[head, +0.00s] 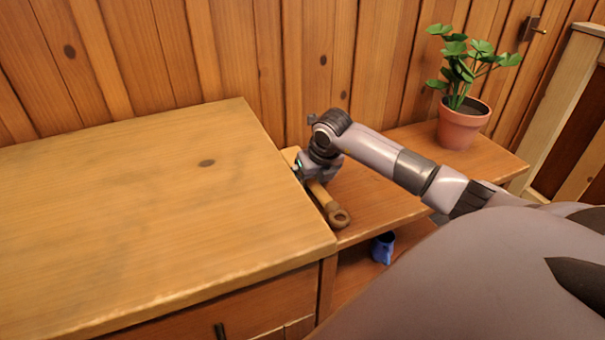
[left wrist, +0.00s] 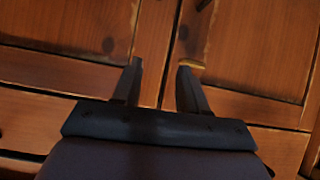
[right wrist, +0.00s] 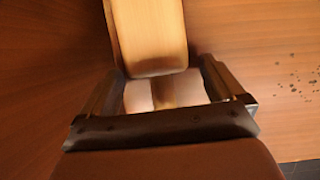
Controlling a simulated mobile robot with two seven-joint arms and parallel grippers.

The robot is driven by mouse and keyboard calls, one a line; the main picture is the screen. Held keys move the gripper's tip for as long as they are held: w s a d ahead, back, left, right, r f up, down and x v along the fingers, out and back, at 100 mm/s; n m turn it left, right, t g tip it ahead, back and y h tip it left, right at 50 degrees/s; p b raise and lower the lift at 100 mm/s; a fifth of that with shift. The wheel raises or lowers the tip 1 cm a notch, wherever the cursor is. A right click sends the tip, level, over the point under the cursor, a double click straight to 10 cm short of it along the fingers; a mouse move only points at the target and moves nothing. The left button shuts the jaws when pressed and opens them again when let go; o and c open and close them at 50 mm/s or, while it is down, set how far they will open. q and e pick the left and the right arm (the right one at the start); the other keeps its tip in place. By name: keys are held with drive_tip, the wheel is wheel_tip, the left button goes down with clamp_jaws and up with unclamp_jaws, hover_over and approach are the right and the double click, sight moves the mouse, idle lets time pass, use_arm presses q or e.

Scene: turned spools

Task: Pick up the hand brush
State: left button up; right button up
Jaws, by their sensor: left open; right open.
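The hand brush shows its brown handle (head: 325,196) with a ringed end in the head view, lying on the lower wooden top against the side of the taller cabinet. My right gripper (head: 312,172) is over the brush and hides part of it. In the right wrist view the brush's pale wooden block (right wrist: 150,35) lies just ahead of the open fingers of the right gripper (right wrist: 162,72), with a narrower brown part between them; contact cannot be told. My left gripper (left wrist: 160,67) is open and empty in front of wooden doors, outside the head view.
The taller cabinet (head: 130,210) stands left of the brush with a bare top. A potted plant (head: 462,120) stands at the back right of the lower top (head: 385,205). A blue cup (head: 383,248) sits on a shelf below. A plank wall closes the back.

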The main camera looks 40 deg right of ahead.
drive_tip(key=shift+w+f, duration=0.1)
drive_tip(key=shift+f, duration=0.15)
drive_tip(key=c, duration=1.2)
use_arm(q)
drive_tip(key=shift+w+r, duration=0.3)
drive_tip(key=shift+w, duration=0.05)
use_arm(e)
drive_tip(key=shift+o, duration=0.2)
drive_tip(key=shift+r, duration=0.2)
